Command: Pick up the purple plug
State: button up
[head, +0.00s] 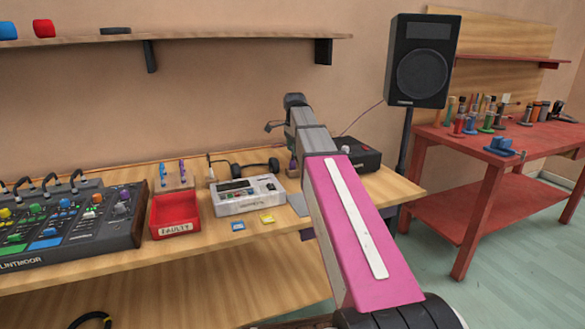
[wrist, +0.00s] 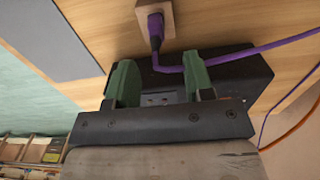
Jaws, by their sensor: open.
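The purple plug (wrist: 156,27) sits in a small wooden block (wrist: 168,9) at the top of the wrist view, and a purple cable (wrist: 245,52) bends from it to the right. My gripper (wrist: 160,78) is open, its two green fingers apart with nothing gripped between them. The plug lies beyond the fingertips, roughly in line with the gap, and part of the cable crosses near the right finger. In the head view my arm hides most of this spot, and I cannot make out the fingers there.
A black box (head: 359,155) stands on the wooden bench beside my arm. A grey drum machine (head: 246,194), a red tray marked FAULTY (head: 175,216) and a large mixer (head: 85,225) stand to the left. A speaker (head: 420,62) stands behind, right of my arm.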

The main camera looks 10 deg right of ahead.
aim_at(293, 161)
jog(key=shift+s+a+f, duration=0.1)
jog(key=shift+a+f, duration=0.1)
jog(key=shift+f, duration=1.2)
jog(key=shift+s+a+f, duration=0.1)
jog(key=shift+a+f, duration=0.05)
jog(key=shift+f, duration=1.25)
grip_shut()
